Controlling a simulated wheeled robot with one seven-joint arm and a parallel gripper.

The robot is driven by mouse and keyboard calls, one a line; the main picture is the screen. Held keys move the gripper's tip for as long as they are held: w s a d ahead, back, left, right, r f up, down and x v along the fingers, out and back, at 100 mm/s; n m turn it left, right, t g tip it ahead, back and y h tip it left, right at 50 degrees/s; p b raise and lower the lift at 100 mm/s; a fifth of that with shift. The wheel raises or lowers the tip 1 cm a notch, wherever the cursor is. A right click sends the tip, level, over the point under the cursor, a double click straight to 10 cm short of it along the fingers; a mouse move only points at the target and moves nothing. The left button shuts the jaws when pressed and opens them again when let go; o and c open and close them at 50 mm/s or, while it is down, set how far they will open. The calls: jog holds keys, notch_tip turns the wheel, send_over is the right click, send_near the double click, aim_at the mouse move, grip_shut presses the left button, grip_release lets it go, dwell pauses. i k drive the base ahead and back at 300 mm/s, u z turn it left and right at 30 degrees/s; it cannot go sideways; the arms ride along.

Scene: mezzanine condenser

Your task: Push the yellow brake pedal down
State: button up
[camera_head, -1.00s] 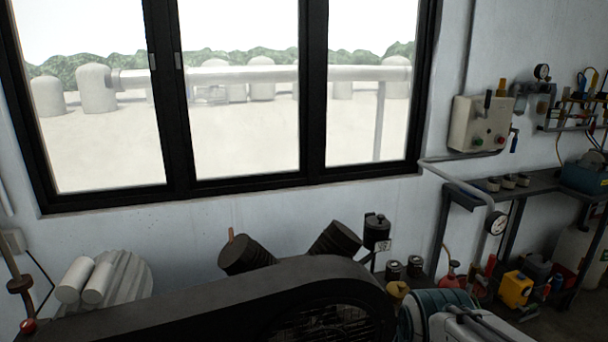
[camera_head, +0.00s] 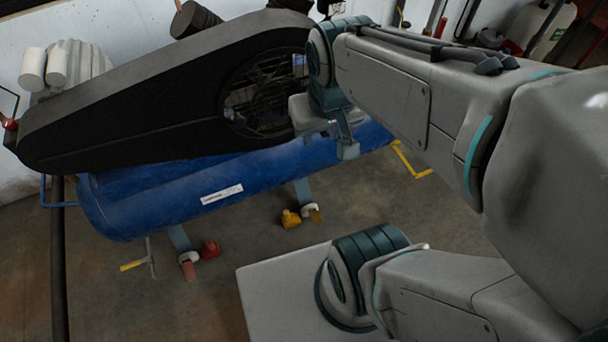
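The yellow brake pedal (camera_head: 290,218) is low at the floor, beside a caster wheel (camera_head: 310,210) under the blue tank (camera_head: 200,190). A red pedal (camera_head: 209,250) sits by another caster to its left. My gripper (camera_head: 346,148) is in front of the blue tank, above and to the right of the yellow pedal in the picture, and apart from it. Its fingers are seen from behind and overlap, so their opening is hidden. I see nothing held in it.
A black belt guard (camera_head: 150,100) sits on top of the tank. Yellow floor markings (camera_head: 410,165) lie to the right, with bare concrete floor around the casters. A dark vertical pipe (camera_head: 58,260) stands at the left.

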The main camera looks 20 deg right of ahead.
aim_at(317, 218)
jog(key=z, duration=0.15)
jog(key=k, duration=1.2)
jog(key=z, duration=0.8)
jog(key=i, duration=1.25)
jog(key=u, duration=0.1)
